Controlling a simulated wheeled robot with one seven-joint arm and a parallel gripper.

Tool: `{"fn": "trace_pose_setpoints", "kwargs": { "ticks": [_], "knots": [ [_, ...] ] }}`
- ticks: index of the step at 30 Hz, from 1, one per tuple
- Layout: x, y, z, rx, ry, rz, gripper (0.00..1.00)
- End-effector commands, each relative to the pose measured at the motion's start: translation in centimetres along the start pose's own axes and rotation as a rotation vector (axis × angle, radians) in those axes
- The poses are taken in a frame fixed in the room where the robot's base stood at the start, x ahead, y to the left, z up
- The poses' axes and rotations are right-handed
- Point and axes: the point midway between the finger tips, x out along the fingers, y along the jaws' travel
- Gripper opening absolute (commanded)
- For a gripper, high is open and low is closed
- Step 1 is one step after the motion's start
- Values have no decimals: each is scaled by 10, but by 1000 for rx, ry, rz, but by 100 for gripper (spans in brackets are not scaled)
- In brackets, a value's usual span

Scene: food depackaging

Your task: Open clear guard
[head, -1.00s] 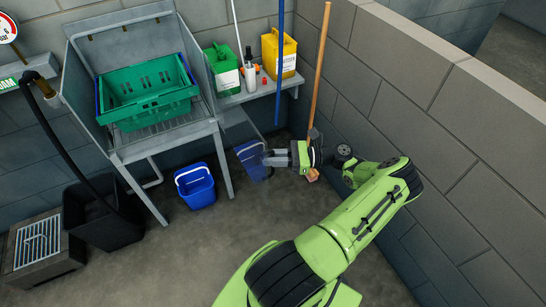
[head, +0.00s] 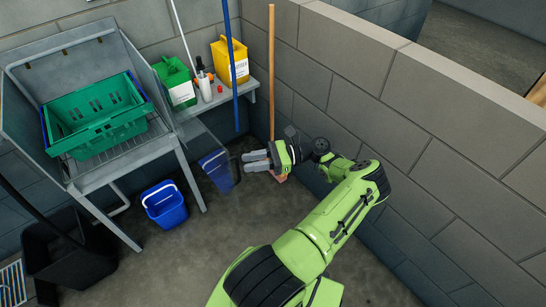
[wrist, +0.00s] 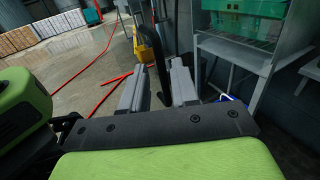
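My gripper (head: 244,161) is low by the back wall in the head view, its two grey fingers pointing left. In the wrist view the fingers (wrist: 157,78) stand apart with a gap and hold nothing. A faint see-through panel (head: 206,138), which looks like the clear guard, hangs at the right of the grey metal sink stand, in front of a blue container (head: 217,172). Its edges are hard to make out. The fingertips are to its right and look apart from it. I cannot pick the panel out in the wrist view.
The sink stand holds a green crate (head: 97,112). A shelf (head: 220,98) with green and yellow jugs is above my gripper. Blue and wooden poles (head: 271,75) stand close by. A blue bucket (head: 164,208) is on the floor. A block wall (head: 400,120) bounds the right.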

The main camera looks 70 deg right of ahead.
Motion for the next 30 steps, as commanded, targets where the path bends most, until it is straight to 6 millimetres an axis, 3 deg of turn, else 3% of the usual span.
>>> {"fn": "trace_pose_setpoints", "kwargs": {
  "ticks": [6, 13, 18, 30],
  "knots": [
    [-59, -1, -2, -1, -4, -11, 29],
    [-103, -1, -3, 3, 3, -5, 29],
    [-111, 0, -1, 3, 0, -1, 29],
    [-110, 0, -1, 2, 1, 0, 29]
  ]
}}
